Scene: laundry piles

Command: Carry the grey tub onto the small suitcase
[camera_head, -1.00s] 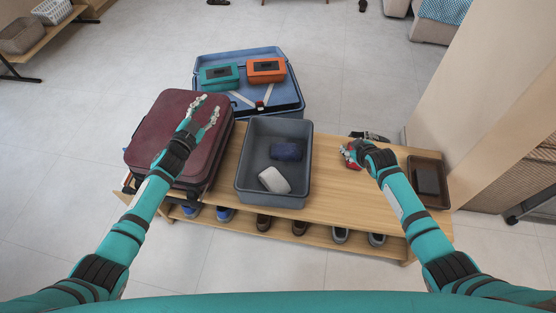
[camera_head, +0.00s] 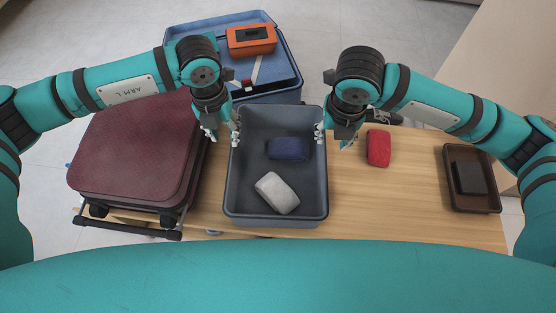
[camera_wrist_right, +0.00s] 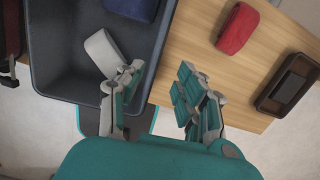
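The grey tub (camera_head: 234,195) sits upright on the wooden bench, holding a dark blue bundle (camera_head: 289,148) and a light grey bundle (camera_head: 277,193). My left gripper (camera_head: 221,132) is open at the tub's left wall, one finger on each side of the rim. My right gripper (camera_head: 334,137) is open at the right wall. In the right wrist view, its fingers (camera_wrist_right: 160,92) are spread, one over the tub's inside and one over the bench. A closed maroon suitcase (camera_head: 135,150) lies flat left of the tub, seemingly the small suitcase.
A red bundle (camera_head: 378,148) lies on the wooden bench (camera_head: 410,205) right of the tub. A brown tray (camera_head: 482,208) with a dark item stands at the bench's right end. Behind, an open blue suitcase (camera_head: 284,75) holds an orange box (camera_head: 251,39). Shoes are partly visible beyond the bench.

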